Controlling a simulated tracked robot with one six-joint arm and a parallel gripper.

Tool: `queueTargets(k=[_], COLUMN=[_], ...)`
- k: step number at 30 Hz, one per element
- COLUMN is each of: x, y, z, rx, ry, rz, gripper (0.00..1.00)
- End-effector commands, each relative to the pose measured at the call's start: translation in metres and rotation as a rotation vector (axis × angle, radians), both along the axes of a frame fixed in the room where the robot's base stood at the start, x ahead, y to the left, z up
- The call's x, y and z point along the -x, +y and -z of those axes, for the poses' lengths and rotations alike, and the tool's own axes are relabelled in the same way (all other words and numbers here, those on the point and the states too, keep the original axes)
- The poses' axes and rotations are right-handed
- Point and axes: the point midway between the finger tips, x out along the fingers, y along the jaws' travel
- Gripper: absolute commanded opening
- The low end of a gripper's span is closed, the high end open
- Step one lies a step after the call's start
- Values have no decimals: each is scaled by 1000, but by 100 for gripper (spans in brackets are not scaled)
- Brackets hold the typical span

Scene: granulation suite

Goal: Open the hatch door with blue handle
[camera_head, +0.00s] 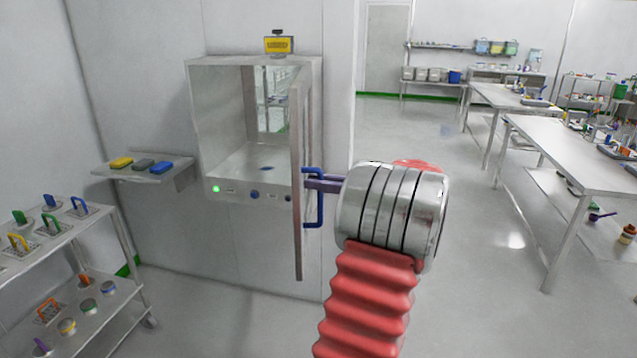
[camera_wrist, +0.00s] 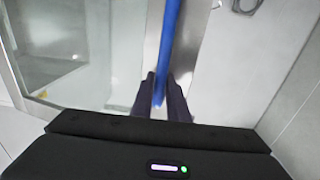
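The hatch (camera_head: 222,190) is a steel box in the wall with a glazed interior. Its door (camera_head: 296,215) is swung well open toward me and shows nearly edge-on in the head view. The blue handle (camera_head: 319,214) stands upright on the door's right-hand face. My gripper (camera_head: 314,184) reaches it from the right, at mid-height. In the wrist view, the dark fingers of my gripper (camera_wrist: 161,88) lie on both sides of the blue handle (camera_wrist: 169,35) and appear closed on it. The finger contact is hidden in the head view by its small size.
A wall shelf (camera_head: 185,178) with coloured items is left of the hatch. A steel rack (camera_head: 100,240) with several handled tools stands at lower left. Long steel tables (camera_head: 580,165) stand at right; the floor between (camera_head: 430,130) is clear.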

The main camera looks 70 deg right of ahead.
Motion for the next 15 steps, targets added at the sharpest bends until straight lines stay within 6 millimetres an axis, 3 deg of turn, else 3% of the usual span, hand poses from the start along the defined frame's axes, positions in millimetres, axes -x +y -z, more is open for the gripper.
queueTargets(k=[15], x=[12], y=[-2], z=[1], rx=[-1], ry=[1], rz=[6], gripper=[20])
